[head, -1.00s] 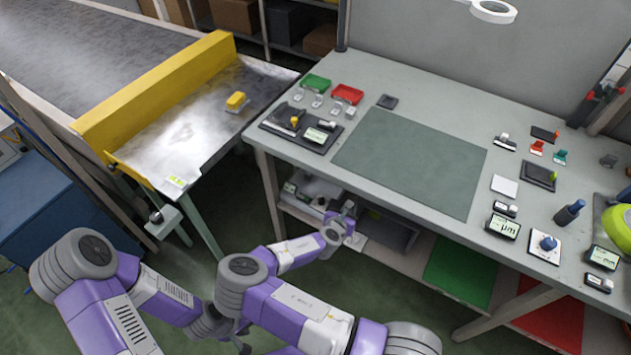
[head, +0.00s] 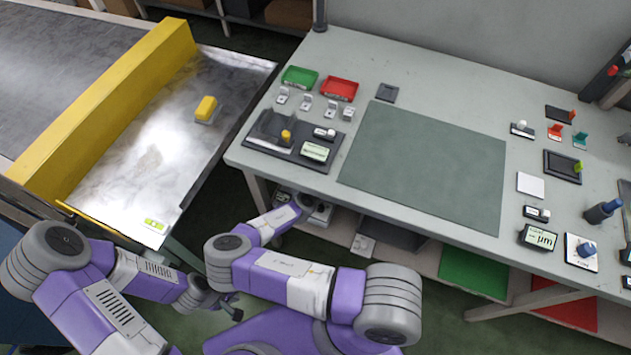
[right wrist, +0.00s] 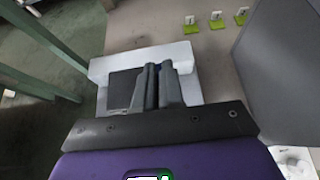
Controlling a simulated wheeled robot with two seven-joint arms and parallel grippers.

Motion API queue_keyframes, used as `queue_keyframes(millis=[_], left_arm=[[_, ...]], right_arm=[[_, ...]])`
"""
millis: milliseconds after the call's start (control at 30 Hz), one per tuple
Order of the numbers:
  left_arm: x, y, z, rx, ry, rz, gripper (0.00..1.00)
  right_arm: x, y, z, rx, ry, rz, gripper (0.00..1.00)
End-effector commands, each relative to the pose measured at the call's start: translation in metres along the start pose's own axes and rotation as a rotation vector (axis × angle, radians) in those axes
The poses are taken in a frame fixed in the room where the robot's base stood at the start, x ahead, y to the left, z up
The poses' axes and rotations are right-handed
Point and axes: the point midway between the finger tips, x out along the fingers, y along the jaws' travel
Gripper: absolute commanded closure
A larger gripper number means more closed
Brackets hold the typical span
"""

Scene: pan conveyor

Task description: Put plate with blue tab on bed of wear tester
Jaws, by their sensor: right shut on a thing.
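My right gripper (right wrist: 158,86) is shut in the right wrist view, with a dark blue bit, likely the tab, between its fingertips. A pale plate-like piece (right wrist: 100,68) with a dark square patch lies just beyond and around the fingers; I cannot tell whether it is the held plate. In the head view the right gripper is near the bench's front left edge and too hidden to make out. A dark instrument base (head: 262,146) with a yellow knob and a green display, possibly the wear tester, stands at the bench's left end. My left gripper (head: 236,314) is low, its jaws unclear.
A green tray (head: 300,77) and a red tray (head: 339,88) stand behind the instrument. A green-grey mat (head: 425,165) lies clear mid-bench. Several small instruments stand at right. A yellow block (head: 205,109) sits on the metal table (head: 130,185) beside the conveyor.

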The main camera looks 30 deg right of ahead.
Motion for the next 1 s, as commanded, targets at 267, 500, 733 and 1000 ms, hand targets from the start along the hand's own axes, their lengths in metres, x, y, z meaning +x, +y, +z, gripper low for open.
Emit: queue_keyframes(millis=[267, 500, 733, 1000], left_arm=[[0.016, -0.006, -0.001, 0.000, 0.000, 0.000, 0.57], [0.029, -0.011, -0.001, 0.000, 0.000, 0.000, 0.57], [0.028, -0.011, -0.001, 0.000, 0.000, 0.000, 0.57], [0.028, -0.011, -0.002, 0.000, 0.000, 0.000, 0.57]], right_arm=[[0.018, 0.000, -0.032, -0.001, 0.000, 0.001, 1.00], [0.033, 0.000, -0.060, -0.001, -0.001, 0.002, 1.00], [0.033, 0.001, -0.059, 0.001, -0.001, 0.002, 1.00], [0.036, 0.001, -0.065, 0.000, 0.000, 0.003, 1.00]])
